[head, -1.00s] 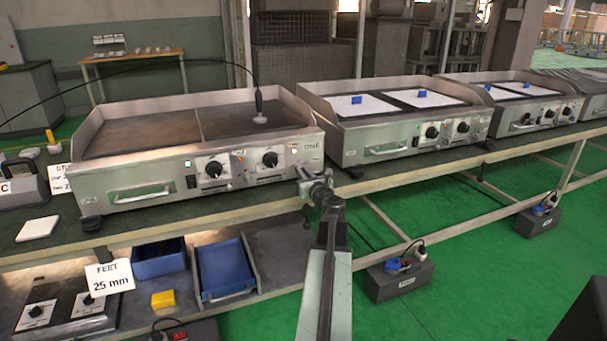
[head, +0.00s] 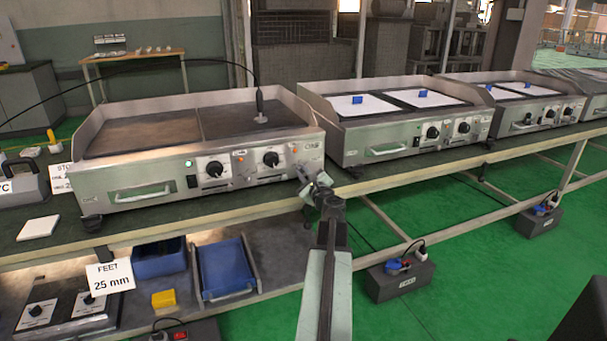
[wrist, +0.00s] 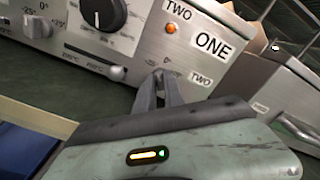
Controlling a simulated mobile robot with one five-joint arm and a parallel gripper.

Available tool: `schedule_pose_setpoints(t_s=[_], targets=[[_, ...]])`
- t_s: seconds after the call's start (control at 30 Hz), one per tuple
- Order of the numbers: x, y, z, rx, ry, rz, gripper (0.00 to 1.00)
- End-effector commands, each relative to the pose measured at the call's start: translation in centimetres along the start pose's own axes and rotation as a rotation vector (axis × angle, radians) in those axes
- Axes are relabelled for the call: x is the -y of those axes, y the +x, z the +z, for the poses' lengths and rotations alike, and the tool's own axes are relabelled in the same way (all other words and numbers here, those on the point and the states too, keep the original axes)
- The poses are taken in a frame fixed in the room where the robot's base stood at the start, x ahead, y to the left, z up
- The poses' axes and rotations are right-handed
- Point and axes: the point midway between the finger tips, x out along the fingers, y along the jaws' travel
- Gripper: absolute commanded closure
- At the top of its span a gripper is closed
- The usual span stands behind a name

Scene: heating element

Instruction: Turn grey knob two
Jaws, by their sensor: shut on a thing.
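My gripper (wrist: 160,78) is at the lower right of the nearest griddle's front panel. Its fingertips are close together beside the lower TWO label (wrist: 201,79). It is shut on grey knob two, which the fingers hide almost wholly. Another small grey knob (wrist: 117,72) shows just left of the fingers, apart from them. A large black dial (wrist: 104,12) is above it, left of the upper TWO label (wrist: 179,9). In the head view my gripper (head: 304,173) reaches the right end of the griddle (head: 150,186); its fingertips are too small to read there.
An orange lamp (wrist: 172,28) is lit above the fingers. A second griddle (head: 375,151) stands close on the right. Blue trays (head: 228,268) lie on the shelf below. A black cable (head: 130,70) arches over the nearest griddle to a probe on its plate.

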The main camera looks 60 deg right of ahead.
Motion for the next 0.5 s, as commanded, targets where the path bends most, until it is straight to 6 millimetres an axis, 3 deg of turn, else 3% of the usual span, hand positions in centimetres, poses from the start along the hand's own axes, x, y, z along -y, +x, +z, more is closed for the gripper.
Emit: schedule_pose_setpoints(t_s=[0.5], targets=[[-0.14,-0.1,-0.07,-0.001,-0.339,0.001,1.0]])
